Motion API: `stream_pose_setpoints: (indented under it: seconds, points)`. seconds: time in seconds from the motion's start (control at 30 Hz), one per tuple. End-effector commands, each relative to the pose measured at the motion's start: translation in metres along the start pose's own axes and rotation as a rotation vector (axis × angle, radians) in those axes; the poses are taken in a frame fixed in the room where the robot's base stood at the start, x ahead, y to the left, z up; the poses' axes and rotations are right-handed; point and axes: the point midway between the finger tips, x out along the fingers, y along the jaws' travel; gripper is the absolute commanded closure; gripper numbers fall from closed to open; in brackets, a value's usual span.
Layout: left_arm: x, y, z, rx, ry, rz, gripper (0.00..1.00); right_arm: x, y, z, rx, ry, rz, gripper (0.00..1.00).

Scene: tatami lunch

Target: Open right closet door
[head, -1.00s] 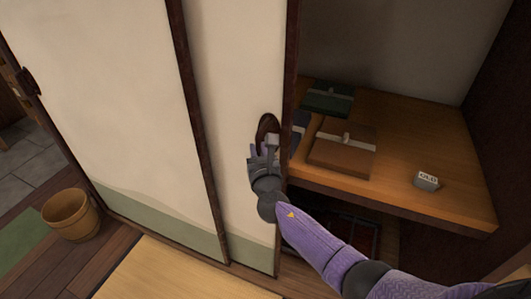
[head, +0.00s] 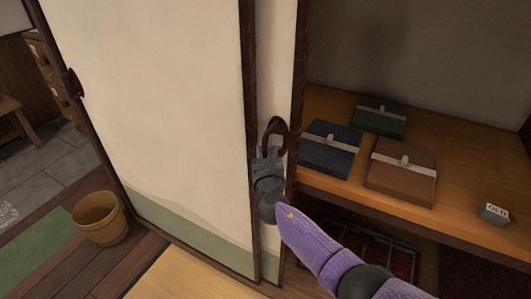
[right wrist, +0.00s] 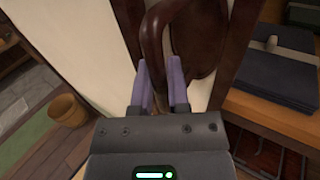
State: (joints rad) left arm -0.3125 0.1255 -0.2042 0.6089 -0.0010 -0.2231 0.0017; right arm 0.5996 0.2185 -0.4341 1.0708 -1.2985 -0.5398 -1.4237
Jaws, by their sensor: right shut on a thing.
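The right closet door (head: 276,60) is a cream sliding panel with a dark wooden edge, and only a narrow strip of it shows beside the left door panel (head: 150,100). Its dark oval handle (head: 274,131) sits near the edge. My right gripper (head: 270,157) is at the handle. In the right wrist view its two purple fingers (right wrist: 162,88) are shut on the curved brown handle (right wrist: 152,40). The closet is open to the right of the door. My left gripper is not in view.
The closet's wooden shelf (head: 460,180) holds a navy box (head: 330,150), a green box (head: 379,118), a brown box (head: 402,178) and a small block marked OLD (head: 494,213). A wooden bucket (head: 100,218) stands on the floor at left.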

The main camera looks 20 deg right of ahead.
Motion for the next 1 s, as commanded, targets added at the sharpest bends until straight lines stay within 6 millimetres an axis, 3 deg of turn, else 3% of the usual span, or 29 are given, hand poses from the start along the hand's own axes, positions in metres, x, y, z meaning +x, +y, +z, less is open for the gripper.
stream_pose_setpoints:
  seconds: [0.13, 0.17, 0.3, 0.67, 1.0]
  points:
    - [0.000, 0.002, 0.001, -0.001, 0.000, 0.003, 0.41, 0.000, 0.000, -0.001, 0.001, 0.001, 0.001, 1.00]
    - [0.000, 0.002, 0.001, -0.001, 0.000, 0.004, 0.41, 0.000, 0.000, -0.001, 0.001, 0.001, 0.001, 0.76]
    - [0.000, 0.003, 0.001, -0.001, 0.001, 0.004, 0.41, 0.000, 0.000, 0.000, 0.001, 0.001, 0.001, 0.47]
    - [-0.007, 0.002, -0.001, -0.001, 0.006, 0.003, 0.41, -0.009, 0.000, 0.002, 0.000, 0.001, 0.002, 0.47]
    - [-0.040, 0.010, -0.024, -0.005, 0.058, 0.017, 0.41, -0.084, 0.000, 0.003, 0.001, 0.002, 0.002, 0.47]
